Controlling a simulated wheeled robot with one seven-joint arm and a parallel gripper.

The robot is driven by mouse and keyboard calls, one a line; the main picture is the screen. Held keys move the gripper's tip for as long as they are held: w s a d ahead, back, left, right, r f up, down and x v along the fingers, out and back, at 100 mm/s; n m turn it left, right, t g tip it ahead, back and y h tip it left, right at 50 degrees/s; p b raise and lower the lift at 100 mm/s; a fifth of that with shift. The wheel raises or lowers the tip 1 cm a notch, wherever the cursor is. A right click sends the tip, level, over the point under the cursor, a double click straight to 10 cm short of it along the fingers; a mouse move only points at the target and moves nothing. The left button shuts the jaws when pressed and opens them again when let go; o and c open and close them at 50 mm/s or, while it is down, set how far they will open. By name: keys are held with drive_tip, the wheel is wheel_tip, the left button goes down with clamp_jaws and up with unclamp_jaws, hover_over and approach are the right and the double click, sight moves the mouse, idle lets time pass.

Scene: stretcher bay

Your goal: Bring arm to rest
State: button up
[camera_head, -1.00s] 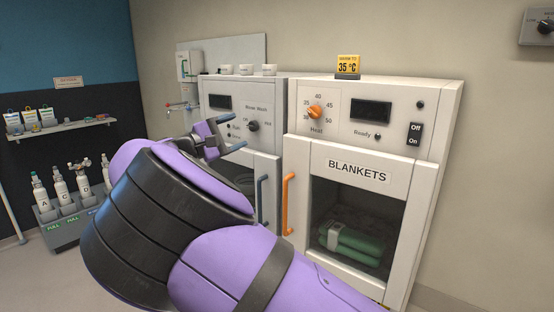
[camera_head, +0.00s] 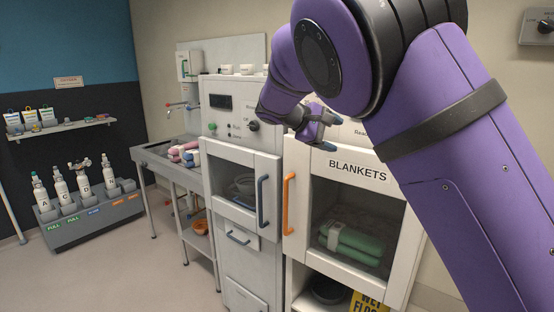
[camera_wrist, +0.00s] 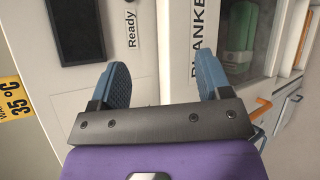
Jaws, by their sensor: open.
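My arm is purple with black bands and reaches in from the right side of the head view. My gripper (camera_head: 328,132) is in front of the upper part of the blanket cabinet (camera_head: 296,250), left of the covered control panel. In the wrist view my gripper (camera_wrist: 164,85) has its two blue fingers spread apart, with nothing between them but the cabinet's white front. The wrist view shows the dark display (camera_wrist: 75,30), the "Ready" label and part of the word BLANKETS. The cabinet's heat knob is hidden behind my arm in the head view.
The orange handle (camera_head: 288,203) and blue handle (camera_head: 263,202) stick out from the two cabinet doors. Green rolled blankets (camera_head: 352,243) lie behind the right door's glass. A metal sink table (camera_head: 150,154) and a bottle rack (camera_head: 95,222) stand left. The floor at front left is clear.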

drive_tip(key=s+d+r+m+g+y, duration=0.15)
drive_tip(key=s+d+m+y, duration=0.25)
drive_tip(key=s+d+y, duration=0.8)
drive_tip(key=s+d+f+m+t, duration=0.1)
drive_tip(key=s+d+m, duration=0.1)
drive_tip(key=s, duration=1.2)
drive_tip(key=s+d+m+t, duration=0.1)
drive_tip(key=s+m+t, duration=0.1)
drive_tip(key=s, duration=1.3)
drive_tip(key=shift+s+d+f, duration=0.2)
drive_tip(key=shift+d+f, duration=0.2)
